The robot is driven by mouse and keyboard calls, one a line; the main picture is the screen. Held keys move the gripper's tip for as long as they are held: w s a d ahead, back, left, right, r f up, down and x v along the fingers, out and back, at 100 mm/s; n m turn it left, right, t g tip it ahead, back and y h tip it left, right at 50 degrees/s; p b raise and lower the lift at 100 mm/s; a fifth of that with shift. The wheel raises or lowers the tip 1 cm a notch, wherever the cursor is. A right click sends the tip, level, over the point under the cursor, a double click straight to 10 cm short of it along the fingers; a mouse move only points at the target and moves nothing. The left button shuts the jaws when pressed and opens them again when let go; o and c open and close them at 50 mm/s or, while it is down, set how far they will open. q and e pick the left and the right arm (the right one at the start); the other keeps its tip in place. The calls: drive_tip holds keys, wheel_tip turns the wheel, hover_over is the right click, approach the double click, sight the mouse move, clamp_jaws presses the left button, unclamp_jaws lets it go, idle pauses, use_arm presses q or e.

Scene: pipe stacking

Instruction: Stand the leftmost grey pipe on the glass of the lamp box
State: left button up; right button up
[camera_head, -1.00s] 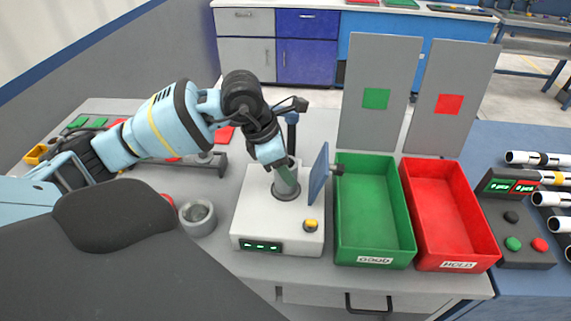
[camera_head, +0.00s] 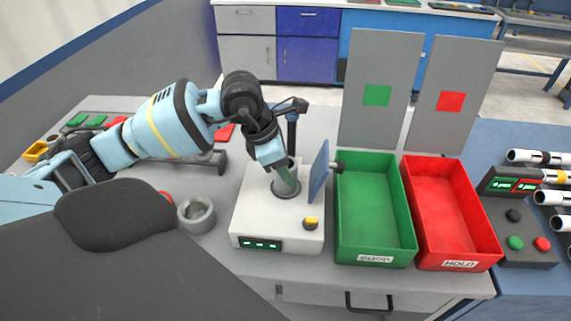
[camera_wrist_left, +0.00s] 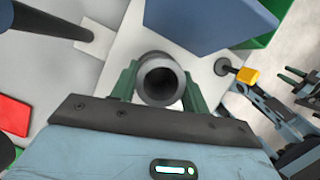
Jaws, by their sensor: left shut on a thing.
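The white lamp box (camera_head: 252,212) stands on the bench, with a dark round ring (camera_head: 287,193) on its top. My left gripper (camera_head: 283,178) is over this ring, pointing down and slightly tilted. Its green fingers are shut on a grey pipe (camera_wrist_left: 146,80). The left wrist view looks down the pipe's open end, held between the fingers. The gripper and ring hide the pipe's lower end, so I cannot tell whether it touches the glass. My right gripper (camera_wrist_left: 298,80) shows small at the right of the left wrist view, with its fingers apart.
A blue plate (camera_head: 319,174) stands close to the right of my left gripper. A yellow knob (camera_head: 311,223) is on the box's front corner. A grey ring-shaped piece (camera_head: 196,215) sits left of the box. Green (camera_head: 374,259) and red (camera_head: 457,259) bins stand to the right.

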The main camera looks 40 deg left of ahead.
sight(273, 189)
use_arm(q)
drive_tip(key=shift+f, duration=0.15)
drive_tip(key=o, duration=1.1)
drive_tip(key=v, duration=0.8)
drive_tip(key=shift+f, duration=0.1)
